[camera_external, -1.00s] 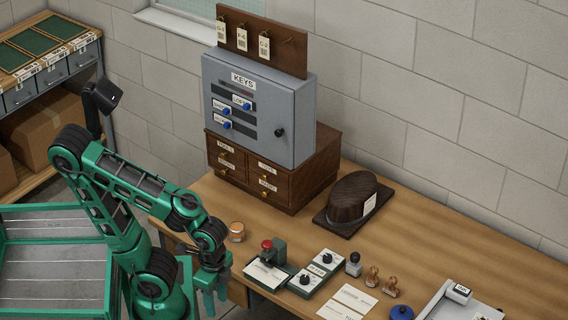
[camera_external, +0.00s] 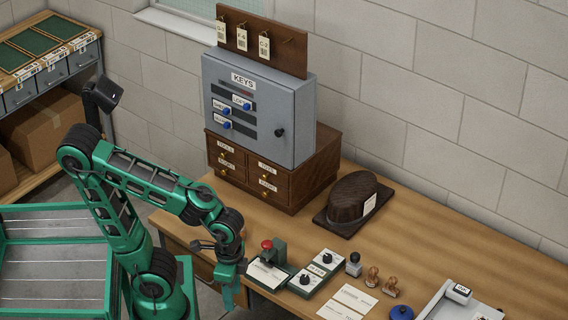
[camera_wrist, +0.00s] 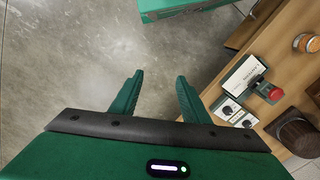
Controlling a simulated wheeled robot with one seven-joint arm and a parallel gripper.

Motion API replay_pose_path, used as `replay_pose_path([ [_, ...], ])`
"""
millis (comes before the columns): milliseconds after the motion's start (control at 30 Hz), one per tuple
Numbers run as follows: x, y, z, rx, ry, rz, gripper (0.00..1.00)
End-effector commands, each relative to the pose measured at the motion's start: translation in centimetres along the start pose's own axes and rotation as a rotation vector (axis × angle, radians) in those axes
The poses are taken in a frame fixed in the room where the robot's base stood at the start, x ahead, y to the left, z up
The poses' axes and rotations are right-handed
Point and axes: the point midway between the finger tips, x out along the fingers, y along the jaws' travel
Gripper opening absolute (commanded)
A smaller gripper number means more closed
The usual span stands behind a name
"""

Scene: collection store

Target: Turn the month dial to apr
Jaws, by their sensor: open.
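Two black dials, one farther back (camera_external: 327,258) and one nearer the front (camera_external: 305,280), sit on pale plates of a dark green box by the front edge of the workbench. Their labels are too small to read, so I cannot tell which is the month dial. In the wrist view the dials (camera_wrist: 228,110) (camera_wrist: 247,123) lie right of my fingers. My gripper (camera_external: 229,297) hangs left of the box, at the bench's front edge, pointing down. In the wrist view my gripper (camera_wrist: 160,80) is open and empty, with floor between its fingers.
A stamping device with a red knob (camera_external: 267,244) stands beside the dials. Stamps (camera_external: 353,264), cards (camera_external: 347,301) and a blue round item (camera_external: 402,312) lie to the right. A dark brown hat-like form (camera_external: 353,202) and wooden drawers (camera_external: 318,173) stand behind.

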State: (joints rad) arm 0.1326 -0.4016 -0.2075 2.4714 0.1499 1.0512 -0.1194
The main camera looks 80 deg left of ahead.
Motion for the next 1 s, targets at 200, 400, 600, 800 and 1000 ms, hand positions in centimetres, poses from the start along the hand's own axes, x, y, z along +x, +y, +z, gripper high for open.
replay_pose_path([
  [200, -0.9, -6.6, -8.3, -0.388, -0.001, 0.01, 0.42],
  [400, -0.3, -14.8, -14.3, -0.746, 0.0, 0.014, 0.42],
  [600, 1.6, -24.6, -18.3, -1.103, 0.0, 0.014, 0.42],
  [800, 4.0, -33.0, -19.7, -1.387, 0.0, 0.009, 0.42],
  [1000, 5.2, -36.7, -19.8, -1.508, 0.002, 0.005, 0.42],
])
